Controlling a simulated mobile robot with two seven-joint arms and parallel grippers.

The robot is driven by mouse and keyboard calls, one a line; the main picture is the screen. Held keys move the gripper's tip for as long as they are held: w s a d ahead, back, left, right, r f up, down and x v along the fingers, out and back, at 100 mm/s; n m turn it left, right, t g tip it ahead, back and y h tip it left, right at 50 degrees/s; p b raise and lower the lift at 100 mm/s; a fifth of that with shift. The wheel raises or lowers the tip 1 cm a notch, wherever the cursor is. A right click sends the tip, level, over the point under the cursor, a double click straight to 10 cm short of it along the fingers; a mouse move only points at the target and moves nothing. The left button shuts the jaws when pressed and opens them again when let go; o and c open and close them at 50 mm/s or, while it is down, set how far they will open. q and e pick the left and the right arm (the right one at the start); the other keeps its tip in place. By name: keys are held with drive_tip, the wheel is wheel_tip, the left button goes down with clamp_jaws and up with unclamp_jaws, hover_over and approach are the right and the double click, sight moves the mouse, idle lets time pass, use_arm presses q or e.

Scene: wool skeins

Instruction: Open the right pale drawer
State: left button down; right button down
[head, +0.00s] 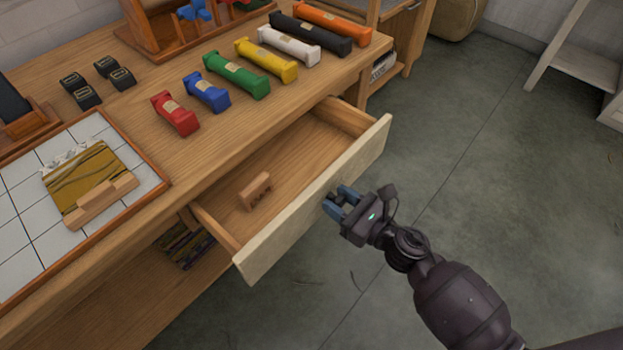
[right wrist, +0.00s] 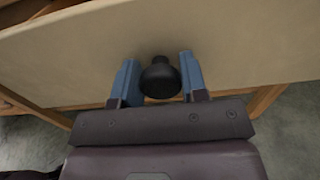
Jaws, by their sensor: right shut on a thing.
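The pale drawer (head: 283,237) stands pulled out from the wooden bench, with its inside showing. A small wooden piece with dark pegs or teeth (head: 256,190) lies in it. My right gripper (head: 343,203) is at the middle of the pale front, shut on the drawer's round black knob. In the right wrist view the blue fingers of the gripper (right wrist: 158,82) stand on either side of the black knob (right wrist: 160,78), against the pale drawer front (right wrist: 230,45). In the head view the knob is hidden by the gripper. My left gripper is not in view.
The bench top (head: 150,110) holds a row of coloured wool skeins (head: 237,76), several black blocks (head: 80,90) and a tiled board (head: 25,215) with a patterned piece on it. The floor (head: 480,180) right of the drawer is clear. A pale shelf (head: 580,65) stands far right.

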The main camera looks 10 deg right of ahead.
use_arm(q)
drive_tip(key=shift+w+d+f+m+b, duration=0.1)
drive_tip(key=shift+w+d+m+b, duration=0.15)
drive_tip(key=shift+b, duration=0.35)
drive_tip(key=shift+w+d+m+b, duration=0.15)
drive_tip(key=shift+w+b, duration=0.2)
drive_tip(key=shift+b, duration=0.25)
use_arm(e)
drive_tip(key=v, duration=1.8)
drive_tip(key=shift+s+d, duration=0.25)
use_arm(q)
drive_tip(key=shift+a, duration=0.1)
use_arm(e)
drive_tip(key=c, duration=0.7)
unclamp_jaws()
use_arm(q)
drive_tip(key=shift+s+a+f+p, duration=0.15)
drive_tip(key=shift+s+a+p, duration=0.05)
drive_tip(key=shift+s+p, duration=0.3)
use_arm(e)
drive_tip(key=shift+v, duration=5.45)
